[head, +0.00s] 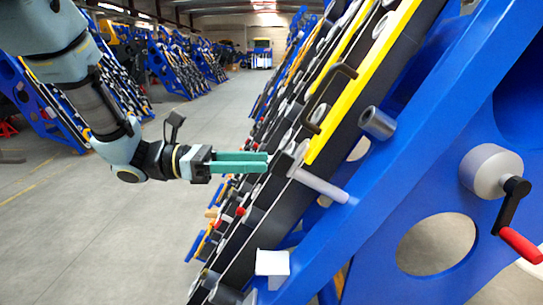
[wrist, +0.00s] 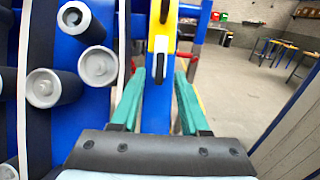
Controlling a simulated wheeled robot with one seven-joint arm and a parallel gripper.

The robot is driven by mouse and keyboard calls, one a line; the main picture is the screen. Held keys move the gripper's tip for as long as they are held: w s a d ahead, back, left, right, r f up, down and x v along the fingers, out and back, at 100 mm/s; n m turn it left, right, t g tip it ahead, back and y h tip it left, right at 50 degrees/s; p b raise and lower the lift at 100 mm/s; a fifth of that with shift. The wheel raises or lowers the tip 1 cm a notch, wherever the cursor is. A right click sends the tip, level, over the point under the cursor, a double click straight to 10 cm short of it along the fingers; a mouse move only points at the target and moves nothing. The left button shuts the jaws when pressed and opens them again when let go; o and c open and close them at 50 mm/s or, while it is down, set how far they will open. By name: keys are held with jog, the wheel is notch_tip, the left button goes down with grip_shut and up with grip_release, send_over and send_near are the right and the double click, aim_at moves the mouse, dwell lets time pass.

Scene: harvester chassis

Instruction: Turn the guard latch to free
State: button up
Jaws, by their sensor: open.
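My gripper (head: 267,162) is open, its two green fingers pointing right toward the sloping chassis. In the head view the fingertips are close to a small grey block with a light grey bar (head: 320,185), at the lower end of the yellow guard strip (head: 355,90). This bar may be the guard latch; I cannot be sure. In the wrist view the open fingers (wrist: 160,77) stand on either side of a blue part, with a yellow piece (wrist: 163,32) and a white-rimmed dark end between and beyond them. I cannot tell whether the fingers touch anything.
A black handle (head: 325,95) is on the yellow strip. A grey cylinder (head: 377,122) sticks out to the right. A crank with a red grip (head: 521,244) is at far right. Grey rollers (wrist: 98,66) are left in the wrist view. Open floor (head: 120,230) lies left.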

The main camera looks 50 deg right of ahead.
aim_at(289, 162)
jog(key=shift+p+x, duration=0.4)
jog(key=shift+x, duration=1.45)
jog(key=shift+c, duration=0.3)
grip_shut()
